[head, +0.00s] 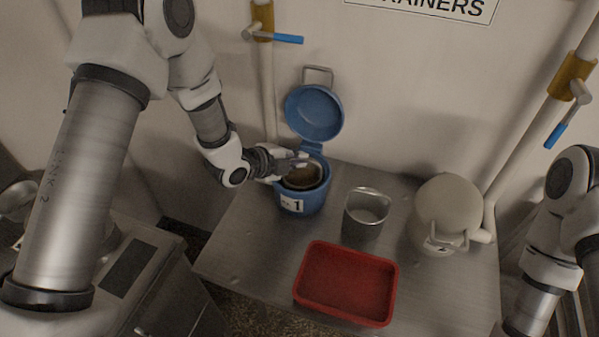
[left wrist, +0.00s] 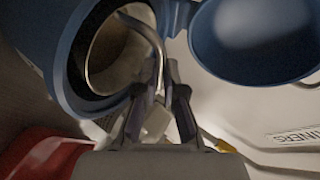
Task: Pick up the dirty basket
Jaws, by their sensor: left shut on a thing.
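The dirty basket (head: 303,178), dark and brownish inside, sits in the blue strainer housing (head: 312,200) marked 1 on the metal table. The housing's blue lid (head: 315,112) is swung open against the wall. My left gripper (head: 299,162) reaches in from the left at the housing's mouth. In the left wrist view my left gripper (left wrist: 163,88) is shut on the basket's curved metal handle (left wrist: 146,27). The basket (left wrist: 108,58) still lies within the round mouth of the blue housing (left wrist: 60,62). Only my right arm's links show at the right edge; its gripper is out of view.
A metal cup-shaped basket (head: 367,208) stands right of the blue housing. A red tray (head: 304,280) lies in front of it. A closed cream housing (head: 449,206) stands at the table's right. Pipes with blue-handled valves (head: 287,39) run up the wall.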

